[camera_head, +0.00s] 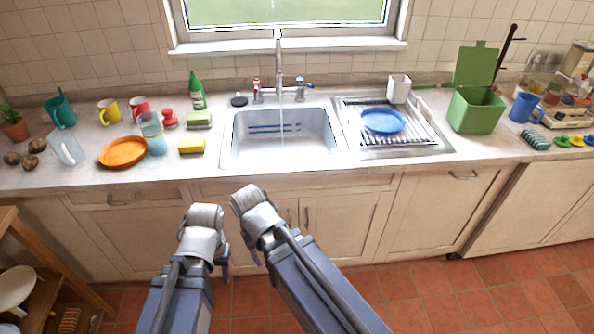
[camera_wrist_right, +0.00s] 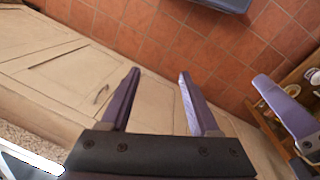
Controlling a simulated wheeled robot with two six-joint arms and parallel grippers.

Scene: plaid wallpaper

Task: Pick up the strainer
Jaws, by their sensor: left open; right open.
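I cannot make out a strainer for certain in either view. My left gripper (camera_head: 223,266) hangs in front of the lower cabinets, below the counter edge, and is mostly hidden behind its own wrist. One purple finger of it also shows at the right edge of the right wrist view (camera_wrist_right: 283,105). My right gripper (camera_wrist_right: 158,82) is open, with two purple fingers apart and nothing between them. In the head view its wrist is close beside the left one. Both grippers are apart from everything on the counter.
The counter holds a sink (camera_head: 282,152), a drying rack (camera_head: 410,137) with a blue plate (camera_head: 383,121), a green bin (camera_head: 475,112), an orange plate (camera_head: 122,153), a yellow sponge (camera_head: 191,146) and several mugs. A wooden shelf (camera_head: 35,255) stands at left. The tiled floor (camera_head: 470,290) is clear.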

